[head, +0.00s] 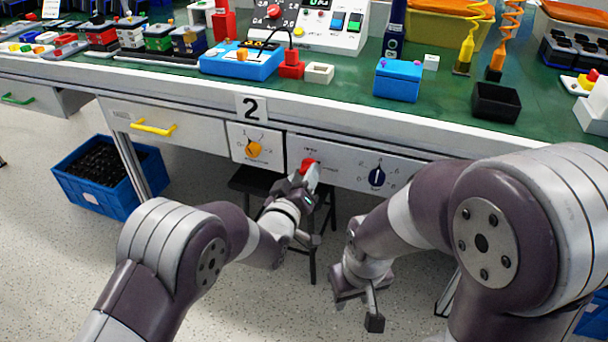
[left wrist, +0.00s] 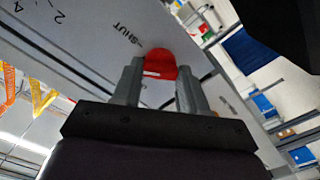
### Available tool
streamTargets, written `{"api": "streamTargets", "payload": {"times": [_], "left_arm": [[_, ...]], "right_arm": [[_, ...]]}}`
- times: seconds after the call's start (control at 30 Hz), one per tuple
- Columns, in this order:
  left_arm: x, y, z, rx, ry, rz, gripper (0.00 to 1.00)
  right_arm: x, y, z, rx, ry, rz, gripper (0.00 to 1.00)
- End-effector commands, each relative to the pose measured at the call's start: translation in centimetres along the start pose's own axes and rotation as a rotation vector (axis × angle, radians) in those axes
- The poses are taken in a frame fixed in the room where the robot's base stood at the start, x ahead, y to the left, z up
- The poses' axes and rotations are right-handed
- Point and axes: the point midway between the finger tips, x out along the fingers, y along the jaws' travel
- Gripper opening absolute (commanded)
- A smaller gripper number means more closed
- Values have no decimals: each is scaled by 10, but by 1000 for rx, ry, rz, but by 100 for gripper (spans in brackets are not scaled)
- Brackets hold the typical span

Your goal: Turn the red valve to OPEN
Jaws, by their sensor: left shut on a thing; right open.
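The red valve (head: 308,163) is a knob on the front of the grey panel under the workbench, left of a dark blue knob. My left gripper (head: 309,175) is at it. In the left wrist view the red valve (left wrist: 161,63) sits between the two fingers of my left gripper (left wrist: 156,84), which is shut on it. The knob has a short white mark. The word SHUT (left wrist: 126,34) is printed on the panel beside it. Another label by the right finger is partly hidden and unreadable. My right gripper (head: 358,302) hangs open and empty below the panel, away from the valve.
An orange knob (head: 254,149) is on the panel to the left, and the dark blue knob (head: 377,176) is to the right. A black stool (head: 252,181) stands under the bench. A blue crate (head: 112,177) is on the floor at left. The open floor in front is clear.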

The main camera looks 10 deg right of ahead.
Motion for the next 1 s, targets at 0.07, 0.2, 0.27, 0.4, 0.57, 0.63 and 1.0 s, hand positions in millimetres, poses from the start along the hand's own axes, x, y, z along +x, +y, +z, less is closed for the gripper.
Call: {"api": "streamTargets", "payload": {"times": [0.07,0.2,0.27,0.4,0.57,0.63,1.0], "left_arm": [[0,0,0,-68,-3,-2,12],[0,0,0,-200,-2,-1,12],[0,0,0,-258,-2,-2,12],[0,0,0,-390,-2,-2,12],[0,0,0,-540,-2,-2,12],[0,0,0,-603,-2,-2,12],[0,-1,1,-864,-2,-3,12]], "right_arm": [[-2,0,0,0,0,0,43],[-4,0,0,0,0,0,43],[-4,0,0,0,0,0,43],[-6,0,-1,0,0,0,43],[-8,0,-1,0,0,0,43],[-9,0,-1,0,0,0,43],[-11,0,-1,0,0,0,43]]}}
